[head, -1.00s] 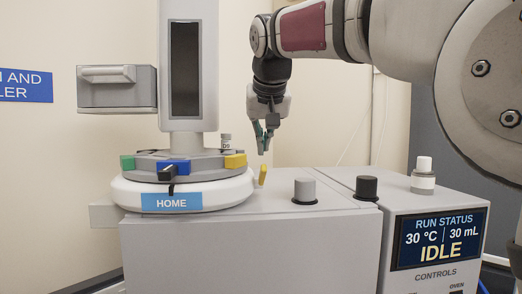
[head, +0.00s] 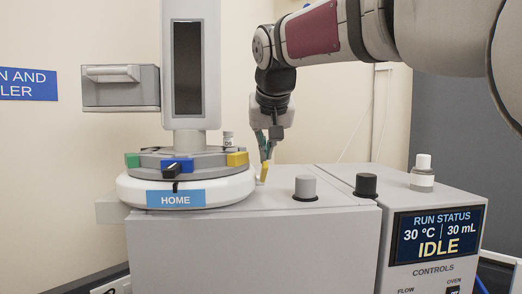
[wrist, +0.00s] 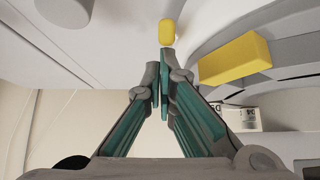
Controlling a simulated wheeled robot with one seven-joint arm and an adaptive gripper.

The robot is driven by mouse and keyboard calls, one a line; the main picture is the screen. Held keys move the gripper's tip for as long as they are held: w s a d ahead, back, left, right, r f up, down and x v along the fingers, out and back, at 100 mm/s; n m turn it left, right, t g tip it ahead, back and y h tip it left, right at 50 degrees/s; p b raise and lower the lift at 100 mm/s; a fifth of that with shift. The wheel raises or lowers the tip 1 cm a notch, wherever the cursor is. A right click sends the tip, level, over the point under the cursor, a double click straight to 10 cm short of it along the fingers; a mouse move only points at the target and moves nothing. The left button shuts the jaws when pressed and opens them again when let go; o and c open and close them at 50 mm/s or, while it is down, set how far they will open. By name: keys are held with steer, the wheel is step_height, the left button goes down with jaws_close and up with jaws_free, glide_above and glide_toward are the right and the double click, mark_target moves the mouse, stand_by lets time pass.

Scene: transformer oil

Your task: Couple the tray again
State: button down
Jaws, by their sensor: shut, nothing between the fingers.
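The round grey tray (head: 208,162) sits on a white base with a blue HOME label (head: 176,198). It has green (head: 132,160), blue (head: 176,165) and yellow (head: 237,159) blocks on its rim and a small vial (head: 229,139) on top. A small upright yellow lever (head: 264,172) stands just right of the base. My gripper (head: 266,157) is shut and empty, pointing down at the lever's top. In the wrist view, the closed fingertips (wrist: 163,62) are close to the lever (wrist: 168,32); I cannot tell whether they touch. The rim's yellow block (wrist: 234,60) is beside them.
A grey column (head: 190,70) with a side box (head: 120,87) rises behind the tray. A grey knob (head: 305,187), a black knob (head: 366,186) and a white-capped bottle (head: 422,174) stand to the right on the machine top. The screen (head: 437,237) reads IDLE.

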mark_target(262, 174)
steer(key=shift+s+f+t+b, duration=0.3)
steer(key=shift+s+t+b, duration=0.15)
steer(key=shift+t+b, duration=0.4)
stand_by(0.5)
steer(key=shift+b, duration=0.3)
steer(key=s+f+t+b, duration=0.1)
steer(key=t+b, duration=0.1)
steer(key=b, duration=0.3)
steer(key=shift+f, duration=0.25)
steer(key=t+b, duration=0.1)
steer(key=b, duration=0.3)
steer(key=s+f+t+b, duration=0.1)
steer(key=b, duration=0.3)
steer(key=shift+s+d+f+t+b, duration=0.1)
steer(key=shift+s+f+t+b, duration=0.15)
steer(key=shift+f+b, duration=0.1)
steer(key=b, duration=0.2)
steer(key=shift+s+f+t+b, duration=0.1)
steer(key=shift+s+t+b, duration=0.15)
steer(key=shift+t+b, duration=0.15)
steer(key=shift+s+t+b, duration=0.1)
steer(key=shift+t+b, duration=0.2)
steer(key=shift+b, duration=0.4)
